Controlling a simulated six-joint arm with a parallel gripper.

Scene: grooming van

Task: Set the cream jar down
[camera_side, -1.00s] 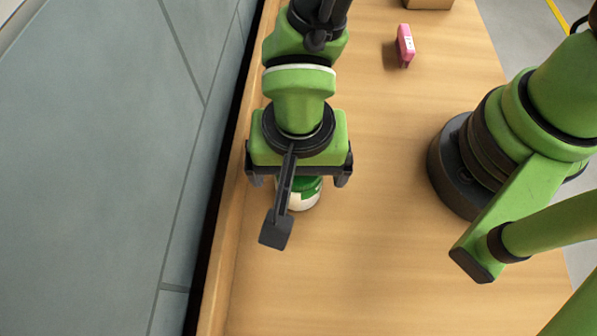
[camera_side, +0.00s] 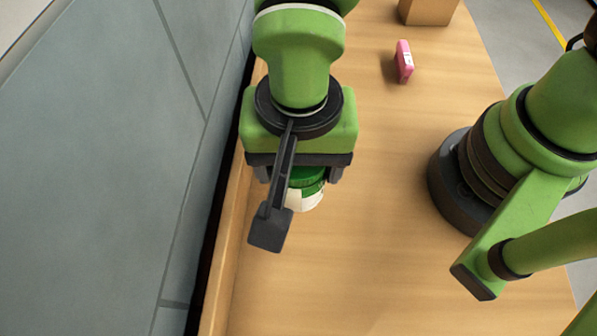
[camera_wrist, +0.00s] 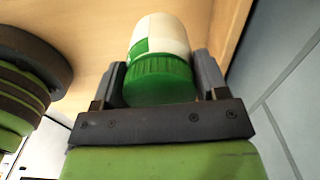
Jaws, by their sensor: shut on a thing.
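The cream jar (camera_side: 307,188) has a green ribbed lid and a white body with a green patch. My gripper (camera_side: 300,177) is shut on it from above, near the left edge of the wooden table (camera_side: 400,240). In the wrist view the jar (camera_wrist: 160,62) sits between the two fingers of my gripper (camera_wrist: 160,78), lid toward the palm. The wrist camera's mount hides part of the jar in the side view. I cannot tell for sure whether the jar's bottom touches the table.
A pink box (camera_side: 404,62) stands farther back on the table. A cardboard box (camera_side: 428,10) is at the far end. A raised wooden edge and grey wall (camera_side: 110,170) run along the left. The table in front of the jar is clear.

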